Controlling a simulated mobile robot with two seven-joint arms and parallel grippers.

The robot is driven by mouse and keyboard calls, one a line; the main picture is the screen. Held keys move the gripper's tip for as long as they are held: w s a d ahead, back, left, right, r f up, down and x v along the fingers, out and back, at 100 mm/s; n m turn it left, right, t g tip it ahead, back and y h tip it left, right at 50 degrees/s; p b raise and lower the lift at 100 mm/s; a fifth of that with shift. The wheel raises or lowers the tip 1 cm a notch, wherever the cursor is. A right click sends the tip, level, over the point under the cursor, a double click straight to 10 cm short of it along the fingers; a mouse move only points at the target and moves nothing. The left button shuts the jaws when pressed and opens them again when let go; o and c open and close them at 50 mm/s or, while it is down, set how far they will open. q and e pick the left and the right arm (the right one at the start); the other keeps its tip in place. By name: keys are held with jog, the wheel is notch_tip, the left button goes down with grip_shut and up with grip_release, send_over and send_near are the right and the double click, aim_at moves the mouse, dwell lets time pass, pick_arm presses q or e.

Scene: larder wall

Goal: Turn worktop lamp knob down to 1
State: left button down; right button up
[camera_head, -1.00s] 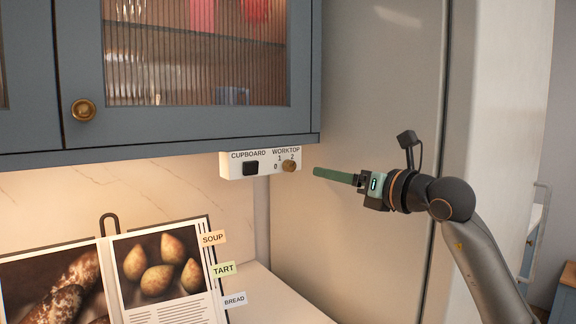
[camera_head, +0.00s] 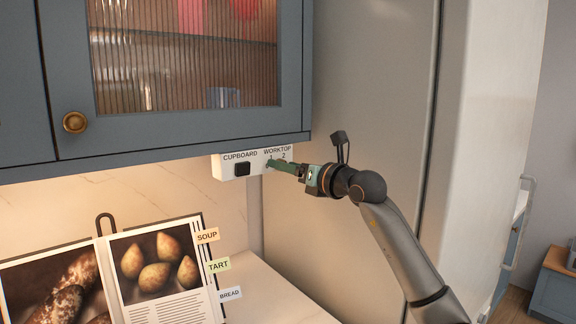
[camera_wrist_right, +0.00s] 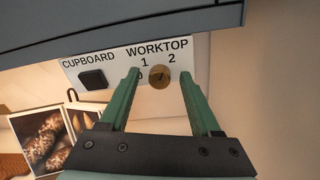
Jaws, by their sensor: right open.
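The brass worktop lamp knob (camera_wrist_right: 160,77) sits on the white switch panel (camera_wrist_right: 114,72) below the figures 1 and 2. A dark mark shows on its face, but I cannot tell which figure it points to. My right gripper (camera_wrist_right: 160,74) is open, with one green finger on each side of the knob and a visible gap to each in the wrist view. In the head view the right gripper (camera_head: 270,163) reaches the panel (camera_head: 229,163) from the right and hides the knob. My left gripper is not in view.
A black cupboard switch (camera_head: 242,169) sits left of the knob. The blue-grey wall cupboard (camera_head: 180,136) hangs close above the panel. An open cookbook (camera_head: 160,303) stands below left. A tall pale panel (camera_head: 365,100) rises on the right.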

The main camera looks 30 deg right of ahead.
grip_shut()
dwell(0.4)
jog(key=shift+n, duration=0.3)
jog(key=n+b, duration=0.1)
jog(key=n, duration=0.9)
jog(key=shift+a+n+b, duration=0.15)
jog(key=shift+n+b, duration=0.2)
jog(key=shift+n, duration=0.05)
dwell(0.3)
grip_release()
dwell(0.3)
